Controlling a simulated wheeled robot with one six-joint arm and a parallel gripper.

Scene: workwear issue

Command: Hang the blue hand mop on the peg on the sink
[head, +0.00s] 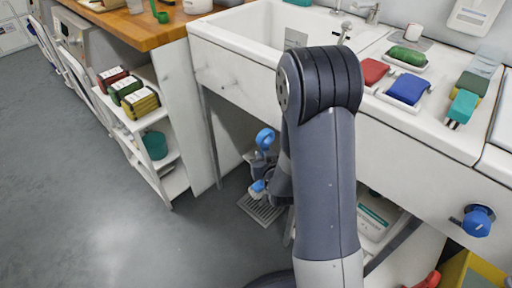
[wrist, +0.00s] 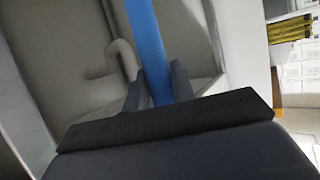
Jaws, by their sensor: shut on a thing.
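The blue hand mop shows in the head view as a blue ring (head: 264,132) with blue and whitish parts below it, low in front of the sink. My gripper (head: 263,166) is shut on it, partly hidden by my forearm. In the wrist view, the mop's blue handle (wrist: 147,42) runs up between the two dark fingers of my gripper (wrist: 159,85). The white sink (head: 240,85) stands above and behind. A blue round knob (head: 478,220) sticks out of its front panel at the right; I cannot tell if it is the peg.
A floor drain grate (head: 260,208) lies below the mop. A white shelf (head: 170,180) with boxes and a teal pot (head: 154,145) stands at the left. Brushes and sponges (head: 407,90) lie on the sink top. A yellow bin (head: 470,270) is at the lower right. The left floor is clear.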

